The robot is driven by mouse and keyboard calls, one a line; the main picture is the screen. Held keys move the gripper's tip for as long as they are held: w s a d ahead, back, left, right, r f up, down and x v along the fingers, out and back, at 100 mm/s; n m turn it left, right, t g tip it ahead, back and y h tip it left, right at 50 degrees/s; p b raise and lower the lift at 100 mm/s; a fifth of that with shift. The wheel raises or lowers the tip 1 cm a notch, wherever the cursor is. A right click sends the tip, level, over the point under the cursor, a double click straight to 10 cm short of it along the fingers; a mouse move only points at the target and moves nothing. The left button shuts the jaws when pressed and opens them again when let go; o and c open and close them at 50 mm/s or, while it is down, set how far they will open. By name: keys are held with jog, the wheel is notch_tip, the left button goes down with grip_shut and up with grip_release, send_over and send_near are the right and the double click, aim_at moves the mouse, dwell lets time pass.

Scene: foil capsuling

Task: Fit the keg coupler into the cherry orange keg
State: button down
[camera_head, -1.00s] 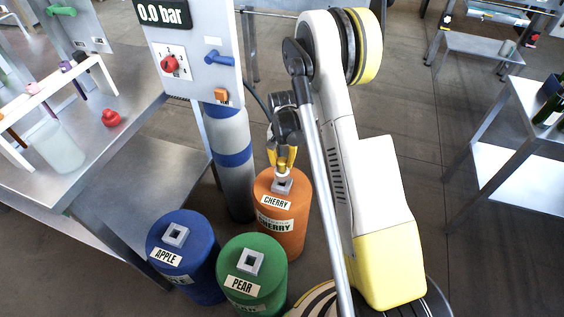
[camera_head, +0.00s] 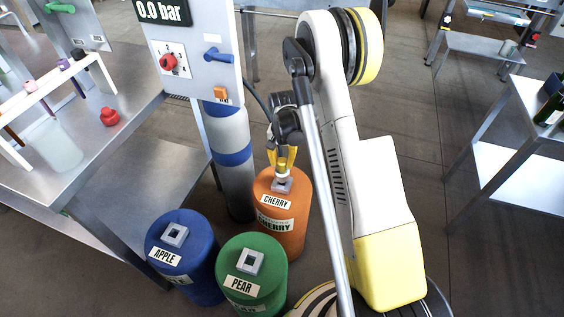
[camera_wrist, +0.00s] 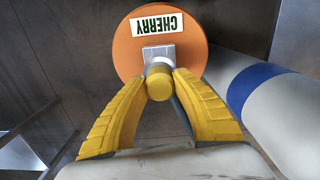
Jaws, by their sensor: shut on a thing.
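The orange keg (camera_head: 283,232) labelled CHERRY stands on the floor, upright, right of the green keg. Its square grey fitting (camera_head: 283,186) is on top; the fitting also shows in the wrist view (camera_wrist: 158,53). My gripper (camera_head: 285,160) is above the keg top, with yellow fingers shut on the keg coupler (camera_wrist: 159,84), a short piece with a yellow end and a pale collar. The coupler is in line with the fitting and close over it or touching it; I cannot tell how deep it sits. The keg's top (camera_wrist: 125,50) shows in the wrist view.
A blue APPLE keg (camera_head: 182,265) and a green PEAR keg (camera_head: 252,282) stand close in front. A grey gas cylinder (camera_head: 231,175) with blue bands stands behind left, under a panel (camera_head: 200,75) reading 0.0 bar. A steel table (camera_head: 60,180) is at left.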

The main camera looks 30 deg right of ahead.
jog(key=shift+f+b, duration=0.5)
jog(key=shift+f, duration=1.05)
jog(key=c, duration=1)
grip_release()
notch_tip(320, 180, up, 12)
jog(key=shift+f, duration=0.1)
jog(key=s+a+r+n+t, duration=0.25)
jog(key=s+a+r, duration=0.35)
jog(key=r, duration=0.4)
jog(key=s+a+r+n+t, duration=0.2)
jog(key=s+a+r+n, duration=0.1)
jog(key=s+r, duration=0.65)
jog(key=s+a+t, duration=0.1)
jog(key=s, duration=0.1)
jog(key=s+a+n+t, duration=0.1)
jog(key=s, duration=0.1)
jog(key=s+a+n+t, duration=0.1)
jog(key=s, duration=0.2)
jog(key=shift+s+r+n, duration=0.1)
jog(key=shift+r+n, duration=0.15)
jog(key=shift+r, duration=0.1)
